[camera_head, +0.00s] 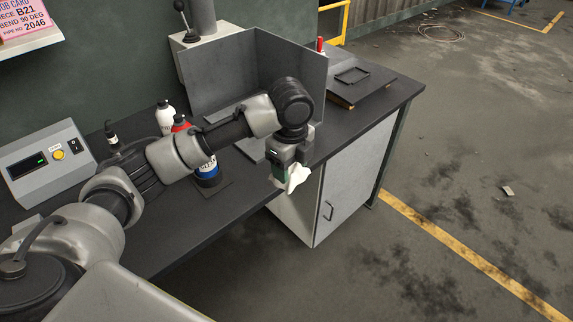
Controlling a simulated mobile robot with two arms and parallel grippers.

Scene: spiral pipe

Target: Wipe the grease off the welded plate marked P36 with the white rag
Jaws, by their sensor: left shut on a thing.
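My left gripper (285,174) points down at the front edge of the dark workbench (190,235). It is shut on the white rag (291,178), which hangs out below the fingers in front of the bench cabinet. A grey welded piece with upright plates (222,80) stands on the bench behind my left wrist. My arm hides part of its base. I cannot make out a P36 mark on any plate. My right gripper is not in view.
A blue-labelled can (207,170), a red-topped bottle and a white bottle (165,117) stand beside my left forearm. A control box (45,162) sits at the left. A dark board with a frame (352,78) lies at the bench's right end. Open floor lies to the right.

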